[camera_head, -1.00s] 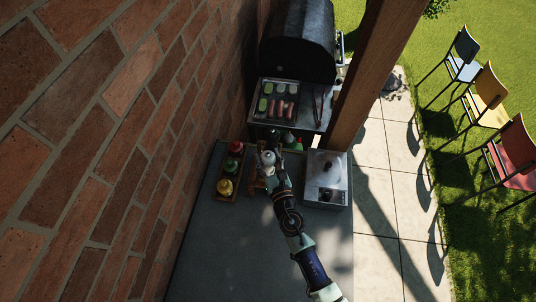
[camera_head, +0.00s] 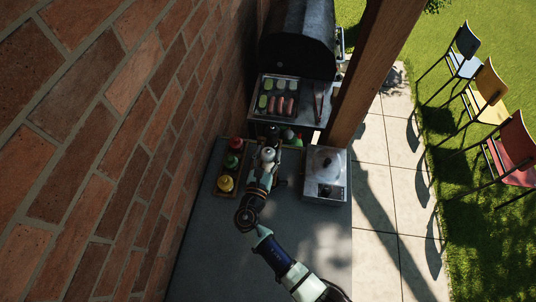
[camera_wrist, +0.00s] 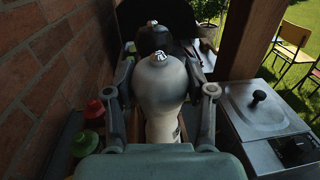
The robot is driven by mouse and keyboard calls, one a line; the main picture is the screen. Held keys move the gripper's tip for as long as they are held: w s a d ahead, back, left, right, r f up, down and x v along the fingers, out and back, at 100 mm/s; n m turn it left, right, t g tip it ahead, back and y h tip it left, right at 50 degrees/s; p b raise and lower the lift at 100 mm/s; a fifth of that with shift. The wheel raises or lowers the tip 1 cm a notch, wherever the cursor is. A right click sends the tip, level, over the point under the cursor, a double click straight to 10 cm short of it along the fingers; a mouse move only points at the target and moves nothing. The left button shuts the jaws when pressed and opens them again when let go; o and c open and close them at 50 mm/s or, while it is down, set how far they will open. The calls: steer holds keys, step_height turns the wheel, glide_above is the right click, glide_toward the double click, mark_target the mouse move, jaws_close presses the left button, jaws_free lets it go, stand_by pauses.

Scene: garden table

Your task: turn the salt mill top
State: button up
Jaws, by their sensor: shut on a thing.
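The salt mill is a pale mill with a rounded top and a small metal knob; its top (camera_wrist: 162,88) fills the middle of the wrist view. It also shows as a light round top in the head view (camera_head: 268,154). My gripper (camera_wrist: 164,104) has one finger on each side of the mill and is shut on its top. The mill stands upright. Its lower body is partly hidden by my gripper. A darker mill (camera_wrist: 153,39) with a similar knob stands just behind it.
A wooden rack with red, green (camera_head: 232,161) and yellow (camera_head: 225,183) topped bottles stands to the left by the brick wall. A metal cooker with a lidded top (camera_head: 325,172) stands to the right. A grill (camera_head: 298,42) with food is behind. The front of the grey table (camera_head: 225,255) is clear.

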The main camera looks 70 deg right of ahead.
steer(key=shift+f+m+g+y+b, duration=0.15)
steer(key=shift+m+g+b, duration=0.8)
steer(key=shift+g, duration=0.75)
steer(key=shift+f+m+g+y+b, duration=0.15)
steer(key=shift+m+g+b, duration=0.4)
steer(key=shift+m+g, duration=0.95)
steer(key=shift+r+g+b, duration=0.1)
steer(key=shift+g+b, duration=0.25)
steer(key=shift+g, duration=0.45)
steer(key=shift+r+m+g+y+b, duration=0.15)
steer(key=shift+m+g+y+b, duration=1.35)
steer(key=shift+g, duration=0.6)
steer(key=o, duration=1.2)
steer(key=v, duration=1.2)
steer(key=shift+a, duration=0.1)
